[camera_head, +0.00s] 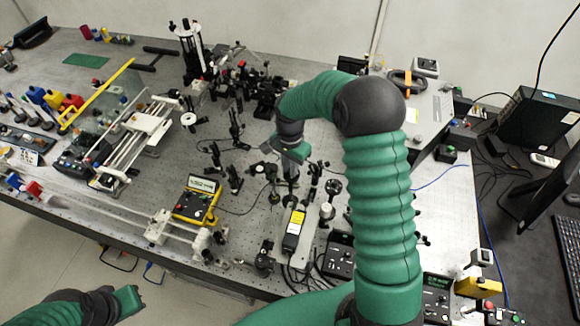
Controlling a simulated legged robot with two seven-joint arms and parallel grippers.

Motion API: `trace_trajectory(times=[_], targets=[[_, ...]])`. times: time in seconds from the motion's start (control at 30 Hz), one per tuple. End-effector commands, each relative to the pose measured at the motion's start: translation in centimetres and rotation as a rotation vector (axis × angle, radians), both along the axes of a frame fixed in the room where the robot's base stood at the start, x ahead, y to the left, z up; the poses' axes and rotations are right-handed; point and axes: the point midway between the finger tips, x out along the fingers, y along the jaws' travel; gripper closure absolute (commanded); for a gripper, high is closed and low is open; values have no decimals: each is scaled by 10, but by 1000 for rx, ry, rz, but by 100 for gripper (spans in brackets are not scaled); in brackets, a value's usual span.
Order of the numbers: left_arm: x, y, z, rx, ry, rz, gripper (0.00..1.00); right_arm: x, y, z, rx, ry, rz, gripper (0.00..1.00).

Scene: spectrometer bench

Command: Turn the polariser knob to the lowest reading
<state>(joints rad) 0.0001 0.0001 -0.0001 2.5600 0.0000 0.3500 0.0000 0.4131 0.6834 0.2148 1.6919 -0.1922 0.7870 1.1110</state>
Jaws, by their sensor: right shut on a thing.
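My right gripper (291,166) reaches down over the middle of the optical bench. It is shut on what appears to be the polariser knob, at the top of a post-mounted optic. The fingers and wrist hide most of the knob, so its angle cannot be seen. A yellow meter (197,200) with a small lit display stands to the left of the gripper; its reading is too small to make out. My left gripper (130,301) is low at the lower left, off the bench's front edge and away from the optics. Its jaws are not clear.
Several black post-mounted optics crowd around the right gripper. A rail assembly (135,135) stands at the left. A monitor and keyboard (568,262) are at the far right.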

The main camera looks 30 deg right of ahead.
Motion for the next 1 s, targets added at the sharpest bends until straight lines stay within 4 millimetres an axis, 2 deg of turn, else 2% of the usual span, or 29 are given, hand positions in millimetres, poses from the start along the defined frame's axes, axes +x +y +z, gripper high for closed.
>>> trace_trajectory(times=[0.27,1.0], targets=[[0,0,2,0,0,0,100,0,0,0,1,1,156,100],[0,0,9,0,0,0,100,2,0,1,0,0,827,100]])
